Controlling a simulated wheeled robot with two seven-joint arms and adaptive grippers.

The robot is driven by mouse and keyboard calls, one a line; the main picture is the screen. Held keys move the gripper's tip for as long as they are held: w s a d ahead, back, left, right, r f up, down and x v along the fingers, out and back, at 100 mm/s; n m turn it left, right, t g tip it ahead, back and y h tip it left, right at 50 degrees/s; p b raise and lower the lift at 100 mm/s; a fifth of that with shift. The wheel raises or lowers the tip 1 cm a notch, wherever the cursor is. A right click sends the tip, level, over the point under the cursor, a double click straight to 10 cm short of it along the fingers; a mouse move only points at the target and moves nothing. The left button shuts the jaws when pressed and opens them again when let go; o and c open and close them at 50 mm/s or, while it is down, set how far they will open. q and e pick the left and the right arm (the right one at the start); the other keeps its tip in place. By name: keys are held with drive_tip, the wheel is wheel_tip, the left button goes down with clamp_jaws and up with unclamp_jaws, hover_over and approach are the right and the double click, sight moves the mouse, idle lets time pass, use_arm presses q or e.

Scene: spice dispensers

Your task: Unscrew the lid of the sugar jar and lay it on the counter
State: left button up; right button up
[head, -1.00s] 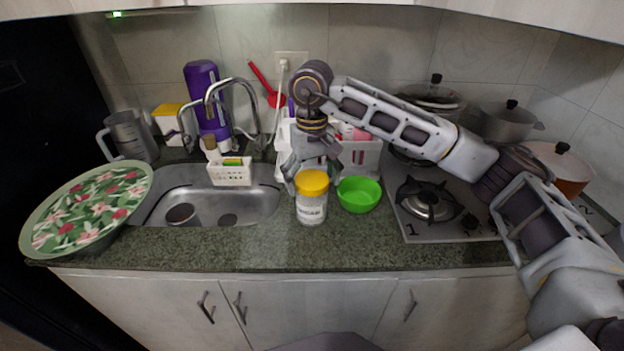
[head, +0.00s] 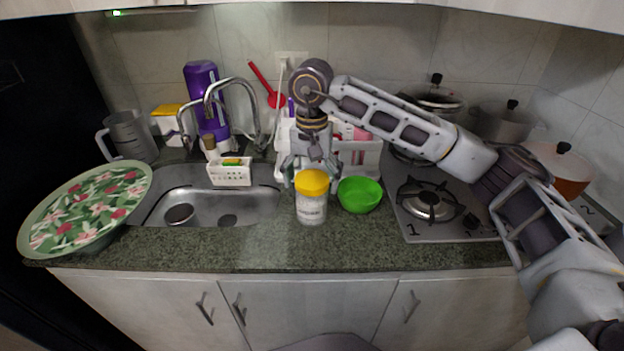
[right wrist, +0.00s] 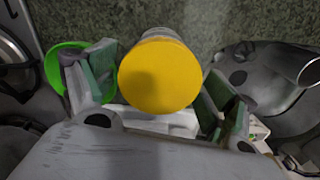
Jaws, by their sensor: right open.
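The sugar jar (head: 311,207) stands upright on the counter (head: 255,250), with a clear body and a label. Its yellow lid (head: 312,182) is on top. In the right wrist view the lid (right wrist: 159,75) shows from above, between the two fingers. My right gripper (head: 313,180) is open, pointing down just behind and above the jar. In the right wrist view its fingers (right wrist: 150,90) stand apart on both sides of the lid; I cannot tell whether they touch it. My left gripper is not in view.
A green bowl (head: 360,195) stands close to the right of the jar. The sink (head: 255,205) with a white sponge holder (head: 230,172) is to the left, and the stove (head: 440,225) to the right. A white dish rack (head: 362,158) is behind. The front counter strip is clear.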

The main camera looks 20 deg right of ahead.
drive_tip(key=shift+m, duration=1.1)
drive_tip(key=shift+m, duration=0.4)
drive_tip(key=shift+m, duration=4.2)
drive_tip(key=c, duration=0.9)
